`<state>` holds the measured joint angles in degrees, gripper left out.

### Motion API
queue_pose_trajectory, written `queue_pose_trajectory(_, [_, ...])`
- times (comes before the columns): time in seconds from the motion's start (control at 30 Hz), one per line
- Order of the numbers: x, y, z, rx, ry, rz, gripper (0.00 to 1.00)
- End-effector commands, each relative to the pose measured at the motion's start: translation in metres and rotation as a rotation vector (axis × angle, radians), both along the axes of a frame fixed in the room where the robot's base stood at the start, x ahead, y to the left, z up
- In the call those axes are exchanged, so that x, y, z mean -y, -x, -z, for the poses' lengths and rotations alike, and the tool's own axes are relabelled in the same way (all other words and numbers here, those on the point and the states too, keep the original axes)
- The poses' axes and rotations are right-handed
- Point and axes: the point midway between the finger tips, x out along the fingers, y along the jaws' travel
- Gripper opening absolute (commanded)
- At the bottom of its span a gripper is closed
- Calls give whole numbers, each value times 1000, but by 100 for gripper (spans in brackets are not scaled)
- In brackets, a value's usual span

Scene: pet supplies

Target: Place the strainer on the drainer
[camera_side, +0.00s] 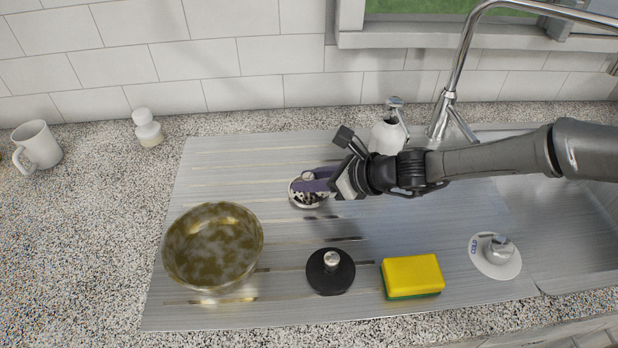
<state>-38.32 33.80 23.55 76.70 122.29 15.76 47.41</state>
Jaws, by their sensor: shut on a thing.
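The strainer (299,201) is a small round metal piece with dark holes and a knob. It is in the upper middle of the side view, over the ribbed metal drainer (210,172). My gripper (318,181) reaches in from the right and is shut on the strainer, with its purple fingers at the knob. The fingers cover part of the strainer's top and right side. The strainer looks roughly level and very low over the drainer. I cannot tell whether it touches the surface.
A mottled metal bowl (212,246), a black plug (331,278) and a yellow-green sponge (412,275) stand in front. A white dispenser (386,138) is behind my gripper. The tap (449,100), a cold-water knob (496,255) and the sink (580,235) are right.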

Motion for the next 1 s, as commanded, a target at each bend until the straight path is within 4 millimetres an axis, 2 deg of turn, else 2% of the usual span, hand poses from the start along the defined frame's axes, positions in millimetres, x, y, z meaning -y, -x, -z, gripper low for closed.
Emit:
queue_pose_trajectory(0.2, [0, 0, 2, 0, -1, 1, 0])
queue_pose_trajectory(0.23, [0, 0, 2, 0, -1, 1, 34])
queue_pose_trajectory(0.37, [0, 0, 2, 0, 0, 0, 57])
queue_pose_trajectory(0.4, [0, 0, 2, 0, 0, 0, 60])
queue_pose_trajectory(0.77, [0, 0, -1, 0, 0, 0, 60])
queue_pose_trajectory(1.0, [20, 14, -18, 1, -2, 1, 60])
